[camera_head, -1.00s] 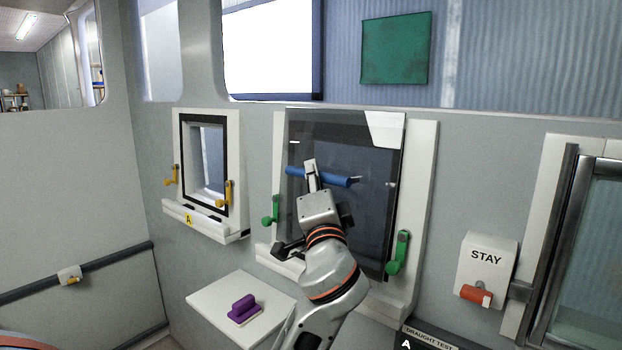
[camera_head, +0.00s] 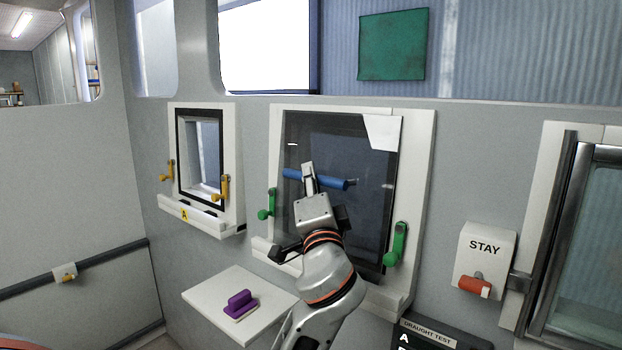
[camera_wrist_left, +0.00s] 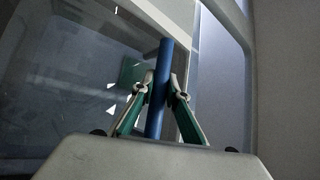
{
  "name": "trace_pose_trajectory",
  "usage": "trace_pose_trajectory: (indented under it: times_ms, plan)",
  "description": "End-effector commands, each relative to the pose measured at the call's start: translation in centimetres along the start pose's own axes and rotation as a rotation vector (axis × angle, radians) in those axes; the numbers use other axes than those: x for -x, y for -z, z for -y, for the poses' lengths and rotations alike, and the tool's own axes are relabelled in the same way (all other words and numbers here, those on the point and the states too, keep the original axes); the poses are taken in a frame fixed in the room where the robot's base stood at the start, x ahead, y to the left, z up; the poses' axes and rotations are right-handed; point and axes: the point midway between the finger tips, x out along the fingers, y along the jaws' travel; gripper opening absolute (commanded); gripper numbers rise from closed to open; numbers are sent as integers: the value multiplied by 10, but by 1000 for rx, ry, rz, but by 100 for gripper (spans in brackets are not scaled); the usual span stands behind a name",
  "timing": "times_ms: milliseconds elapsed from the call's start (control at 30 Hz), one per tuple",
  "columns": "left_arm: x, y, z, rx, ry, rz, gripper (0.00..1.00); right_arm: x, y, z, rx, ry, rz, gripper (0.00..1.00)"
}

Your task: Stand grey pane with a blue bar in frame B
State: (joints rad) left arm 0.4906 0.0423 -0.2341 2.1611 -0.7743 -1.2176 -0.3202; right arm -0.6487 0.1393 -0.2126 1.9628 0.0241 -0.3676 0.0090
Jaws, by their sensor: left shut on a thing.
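The grey pane (camera_head: 369,208) is a dark see-through sheet with a white patch at its upper right corner. My left gripper (camera_head: 310,178) is shut on its blue bar (camera_head: 330,182). In the left wrist view the bar (camera_wrist_left: 156,110) runs between the two fingers (camera_wrist_left: 160,92). The pane is upright, slightly tilted, in front of the larger white frame (camera_head: 419,165), which has green handles at its left (camera_head: 267,205) and right (camera_head: 396,243). I cannot tell whether the pane touches the frame's sill. My arm hides the lower middle. My right gripper is not in view.
A smaller white frame (camera_head: 233,168) marked A with yellow handles is at the left. A white shelf (camera_head: 205,294) holds a purple block (camera_head: 240,303).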

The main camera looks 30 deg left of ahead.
Motion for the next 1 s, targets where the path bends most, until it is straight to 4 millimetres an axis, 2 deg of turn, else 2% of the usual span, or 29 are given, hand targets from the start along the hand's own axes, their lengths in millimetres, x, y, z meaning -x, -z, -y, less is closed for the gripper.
trace_pose_trajectory:
  times_ms: [333,367,400,433,667,767,933,1000]
  plan:
    - [0,0,1,1,1,-1,0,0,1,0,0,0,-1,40]
    - [0,0,1,1,1,-1,19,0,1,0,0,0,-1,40]
    - [0,0,1,1,1,-1,29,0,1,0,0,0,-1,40]
    - [0,0,1,1,1,-1,33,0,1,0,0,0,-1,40]
    - [0,0,0,0,0,0,33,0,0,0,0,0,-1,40]
    - [0,0,-3,-4,-6,1,54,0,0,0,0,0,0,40]
    - [0,0,-2,-3,-5,0,98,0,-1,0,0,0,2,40]
    - [0,0,-2,-2,-5,-1,100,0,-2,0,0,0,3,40]
